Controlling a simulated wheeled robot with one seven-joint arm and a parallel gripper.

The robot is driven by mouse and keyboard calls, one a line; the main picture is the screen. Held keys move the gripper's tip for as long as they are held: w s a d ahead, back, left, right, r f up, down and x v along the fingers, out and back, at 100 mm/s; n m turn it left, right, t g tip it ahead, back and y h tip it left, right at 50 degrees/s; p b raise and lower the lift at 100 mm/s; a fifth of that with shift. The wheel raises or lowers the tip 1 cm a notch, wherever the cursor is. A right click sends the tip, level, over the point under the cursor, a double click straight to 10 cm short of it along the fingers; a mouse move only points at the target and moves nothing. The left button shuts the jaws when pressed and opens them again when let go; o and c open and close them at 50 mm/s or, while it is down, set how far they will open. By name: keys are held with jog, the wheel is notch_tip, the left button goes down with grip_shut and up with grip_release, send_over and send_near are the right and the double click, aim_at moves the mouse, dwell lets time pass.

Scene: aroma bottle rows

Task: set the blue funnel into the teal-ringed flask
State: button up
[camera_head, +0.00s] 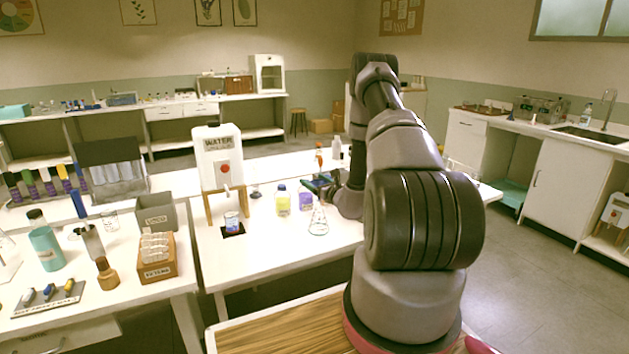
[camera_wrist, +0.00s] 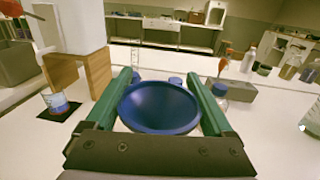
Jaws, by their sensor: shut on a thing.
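My gripper (camera_wrist: 162,78) has green fingers on either side of the blue funnel (camera_wrist: 160,106) and is shut on it. The funnel's wide round mouth faces the wrist camera, and its stem is hidden. In the head view my arm hides most of the gripper and the funnel cannot be made out. A clear conical flask (camera_head: 318,222) stands on the white bench, left of my arm; I cannot tell whether its ring is teal. A clear glass piece with a green mark (camera_wrist: 312,122) is cut off at the right edge of the wrist view; I cannot tell whether it is a flask.
A white water container (camera_head: 218,155) stands on a wooden stand, with a beaker (camera_head: 231,220) on a black mat below. The bench front (camera_head: 265,250) is clear.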

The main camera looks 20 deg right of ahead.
jog(key=shift+f, duration=0.85)
jog(key=o, duration=1)
jog(key=shift+o, duration=0.2)
jog(key=s+d, duration=0.1)
jog(key=s, duration=0.9)
jog(key=shift+s+d, duration=0.35)
